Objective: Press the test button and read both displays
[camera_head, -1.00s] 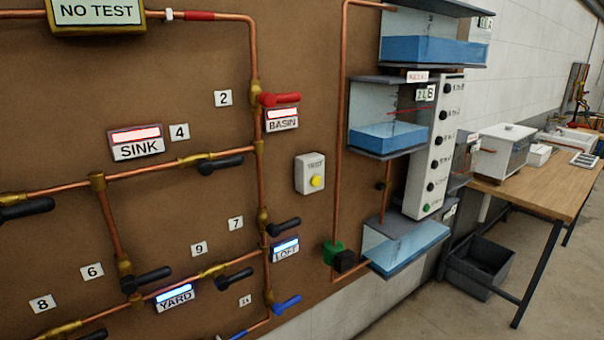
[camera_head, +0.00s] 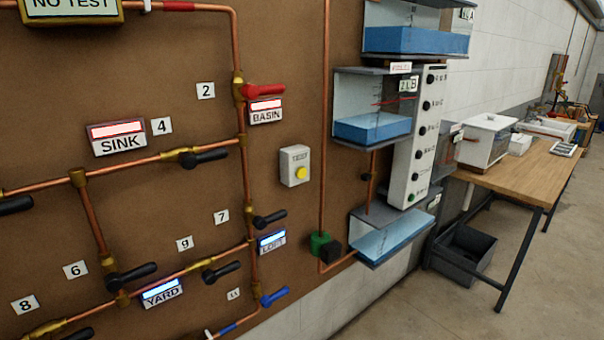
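The test button (camera_head: 301,173) is a yellow round button on a pale box marked TEST (camera_head: 294,166), fixed to the brown board right of the copper pipes. A display (camera_head: 73,7) at the top left reads NO TEST; its top is cut off by the picture edge. Red-lit plates are labelled SINK (camera_head: 118,136) and BASIN (camera_head: 266,111). Blue-lit plates are labelled LOFT (camera_head: 272,241) and YARD (camera_head: 162,293). I cannot tell which other panel is the second display. Neither of my grippers is in view.
Copper pipes with black, red and blue lever valves cover the board (camera_head: 100,60). Water tanks (camera_head: 372,105) and a white panel with several black knobs (camera_head: 418,135) stand to the right. A wooden table (camera_head: 530,177) has a dark grey bin (camera_head: 462,257) beneath. Floor right is clear.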

